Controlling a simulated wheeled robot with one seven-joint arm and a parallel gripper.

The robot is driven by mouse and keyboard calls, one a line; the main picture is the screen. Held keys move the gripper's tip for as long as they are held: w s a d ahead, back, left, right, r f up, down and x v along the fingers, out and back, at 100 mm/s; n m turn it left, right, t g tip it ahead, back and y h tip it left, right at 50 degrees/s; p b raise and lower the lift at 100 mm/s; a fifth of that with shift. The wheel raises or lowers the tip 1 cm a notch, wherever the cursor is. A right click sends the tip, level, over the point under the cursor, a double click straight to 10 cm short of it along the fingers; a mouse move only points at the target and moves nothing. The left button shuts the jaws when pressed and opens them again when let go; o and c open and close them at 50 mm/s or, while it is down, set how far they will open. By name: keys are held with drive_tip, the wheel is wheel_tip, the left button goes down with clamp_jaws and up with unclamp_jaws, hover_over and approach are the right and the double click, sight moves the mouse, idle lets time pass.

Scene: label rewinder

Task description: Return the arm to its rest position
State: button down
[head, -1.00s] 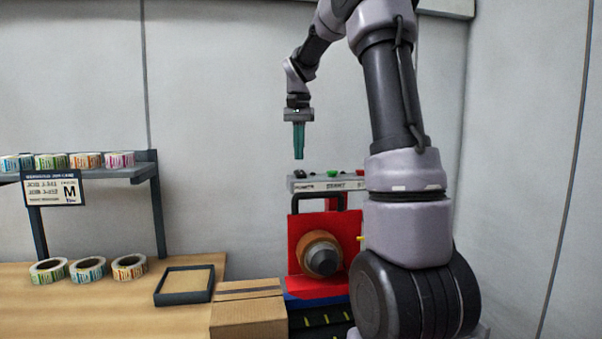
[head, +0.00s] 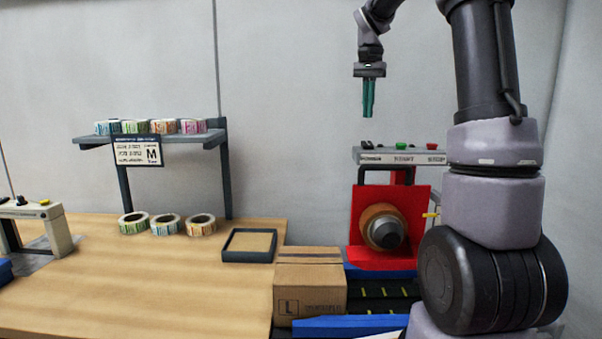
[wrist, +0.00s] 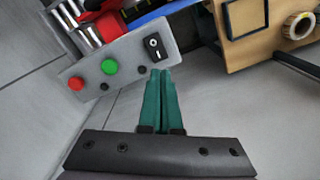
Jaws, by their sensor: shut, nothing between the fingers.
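My gripper (head: 368,112) hangs with its green fingers pointing down, above the left part of the rewinder's control panel (head: 398,156). The fingers are together and empty, with a gap of air below the tips in the head view. In the wrist view my gripper (wrist: 162,75) shows shut, with the control panel (wrist: 118,66) beyond it. The panel has a green button, a red button and a black rocker switch. My arm rises on the right and bends over toward the rewinder.
The red rewinder (head: 360,225) carries a brown roll (head: 378,222). A cardboard box (head: 310,285) stands before it. On the table (head: 150,280) are a dark square tray (head: 249,258) and label rolls (head: 166,225). A shelf (head: 190,140) holds more rolls. The wall is close behind.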

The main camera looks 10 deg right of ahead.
drive_tip(key=s+a+f+n+t+y, duration=0.1)
drive_tip(key=s+a+f+n+t, duration=0.1)
drive_tip(key=s, duration=1)
drive_tip(key=s+a+f+n+t+y, duration=0.1)
drive_tip(key=s+a+t, duration=0.4)
drive_tip(key=s, duration=0.8)
drive_tip(key=shift+s+a+f+n, duration=0.3)
drive_tip(key=shift+a+f+n, duration=0.15)
drive_tip(key=shift+a, duration=0.5)
drive_tip(key=shift+r, duration=0.1)
drive_tip(key=w+d+r+m+g+h, duration=0.1)
drive_tip(key=w+d+r+m, duration=0.3)
drive_tip(key=w+m, duration=0.4)
drive_tip(key=w+d+r+m+g+h, duration=0.1)
drive_tip(key=w+d+r+m+g, duration=0.3)
drive_tip(key=w, duration=1.1)
drive_tip(key=shift+d+r+m+g, duration=0.35)
drive_tip(key=shift+r+m, duration=1.1)
drive_tip(key=shift+m, duration=0.6)
drive_tip(key=shift+s, duration=0.1)
